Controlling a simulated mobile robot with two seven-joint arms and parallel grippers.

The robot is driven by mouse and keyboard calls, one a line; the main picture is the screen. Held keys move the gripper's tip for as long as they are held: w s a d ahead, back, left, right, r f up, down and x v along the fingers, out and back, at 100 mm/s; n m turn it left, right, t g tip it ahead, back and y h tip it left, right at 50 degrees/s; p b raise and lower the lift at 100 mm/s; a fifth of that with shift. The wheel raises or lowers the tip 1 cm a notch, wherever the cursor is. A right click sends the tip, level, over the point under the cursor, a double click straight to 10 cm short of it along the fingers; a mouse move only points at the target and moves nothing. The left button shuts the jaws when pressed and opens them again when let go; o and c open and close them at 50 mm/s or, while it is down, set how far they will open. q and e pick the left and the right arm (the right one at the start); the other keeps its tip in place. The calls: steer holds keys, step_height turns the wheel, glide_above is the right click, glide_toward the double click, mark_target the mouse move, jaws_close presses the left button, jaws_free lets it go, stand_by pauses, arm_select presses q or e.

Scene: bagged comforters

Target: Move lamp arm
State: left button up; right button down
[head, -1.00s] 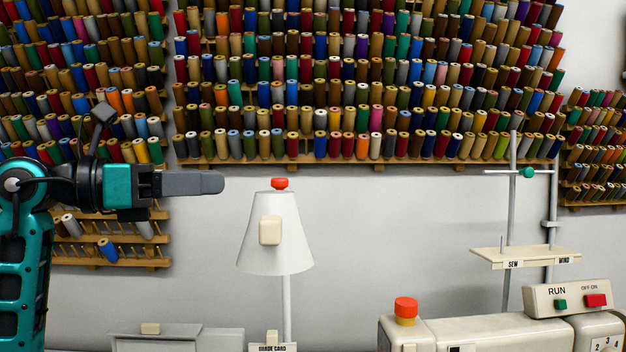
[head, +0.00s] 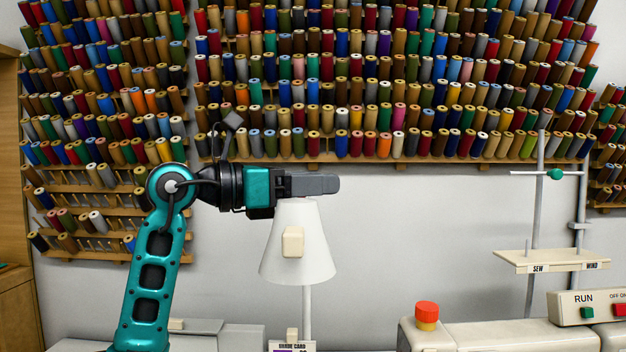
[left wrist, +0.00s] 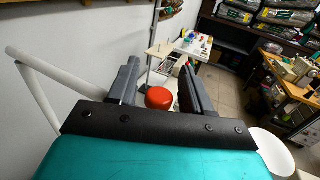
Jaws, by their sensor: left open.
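The lamp has a white cone shade (head: 297,250) with a beige block (head: 292,242) on its side and a pale post (head: 307,310) below. My left gripper (head: 330,184) lies level across the top of the shade and hides the lamp's red knob in the head view. In the left wrist view, my left gripper (left wrist: 160,65) is open, with the red knob (left wrist: 158,97) showing between its two fingers. I cannot tell whether they touch it. A white tube (left wrist: 50,88) at the left may be part of the lamp. My right gripper is not in view.
Racks of thread spools (head: 390,100) cover the wall behind. A beige machine with a red cap (head: 426,312) stands at the right, below a thread stand (head: 540,260). A grey box (head: 200,335) is low at the left. The wall between lamp and stand is clear.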

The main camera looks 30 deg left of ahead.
arm_select(q)
steer(key=shift+c, duration=0.4)
jaws_close()
